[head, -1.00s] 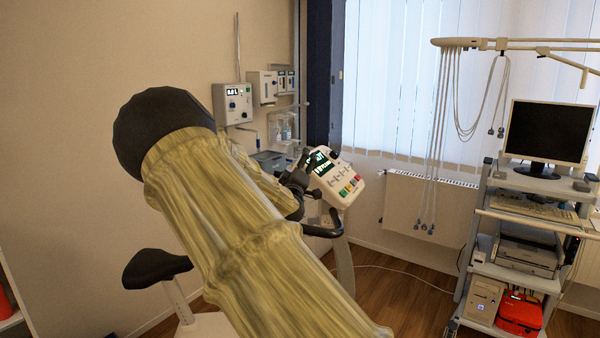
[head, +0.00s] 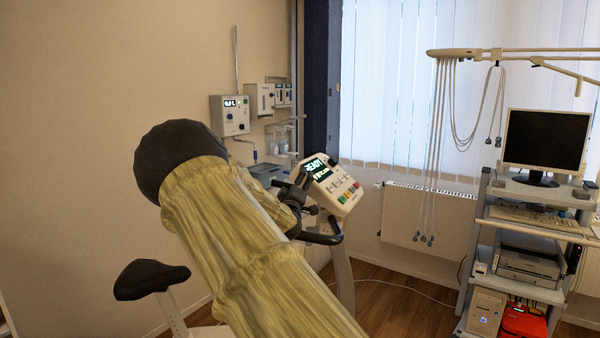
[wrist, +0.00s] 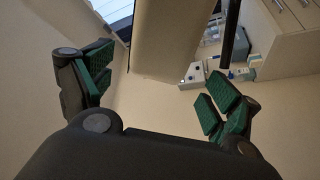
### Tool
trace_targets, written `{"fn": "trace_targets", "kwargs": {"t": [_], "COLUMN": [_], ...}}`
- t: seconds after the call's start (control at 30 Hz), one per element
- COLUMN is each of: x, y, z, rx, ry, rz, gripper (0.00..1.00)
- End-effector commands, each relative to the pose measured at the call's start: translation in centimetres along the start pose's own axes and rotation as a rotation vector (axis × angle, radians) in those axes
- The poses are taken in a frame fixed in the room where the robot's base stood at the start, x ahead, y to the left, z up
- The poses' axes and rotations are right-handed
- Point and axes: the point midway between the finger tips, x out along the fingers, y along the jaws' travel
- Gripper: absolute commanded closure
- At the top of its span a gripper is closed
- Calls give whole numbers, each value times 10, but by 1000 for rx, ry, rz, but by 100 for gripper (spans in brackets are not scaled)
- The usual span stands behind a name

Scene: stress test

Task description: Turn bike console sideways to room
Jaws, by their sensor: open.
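The bike console (head: 331,187) is in the middle of the head view, on top of the bike's post. It is a pale, tilted box with a lit display, grey keys and coloured buttons. My gripper (head: 289,194) is at its left side, by the dark handlebar (head: 322,238), partly hidden behind my arm. In the wrist view my gripper (wrist: 160,72) has its green-padded fingers wide apart. A beige panel (wrist: 172,38), perhaps the console, reaches between them from the top. Nothing is clamped. I cannot tell whether a finger touches the console.
The black bike seat (head: 150,279) is at lower left. Devices (head: 230,115) hang on the wall behind. A cart with a monitor (head: 545,140) stands at right, under a boom with hanging cables (head: 436,150). A radiator (head: 420,215) is below the window. Floor shows between bike and cart.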

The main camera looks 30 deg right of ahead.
Motion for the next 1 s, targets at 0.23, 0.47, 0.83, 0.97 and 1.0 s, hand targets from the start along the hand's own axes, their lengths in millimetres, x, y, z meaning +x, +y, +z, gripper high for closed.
{"fn": "trace_targets", "kwargs": {"t": [0.23, 0.47, 0.83, 0.97, 1.0], "x": [42, 65, 72, 72, 72], "y": [3, 2, 0, 0, 0], "z": [-1, 0, 0, 0, 0], "rx": [0, -1, -1, -1, -1], "ry": [-1, -1, 0, 0, 0], "rz": [0, 0, 0, 0, 0], "gripper": [11, 11, 11, 24, 31]}}
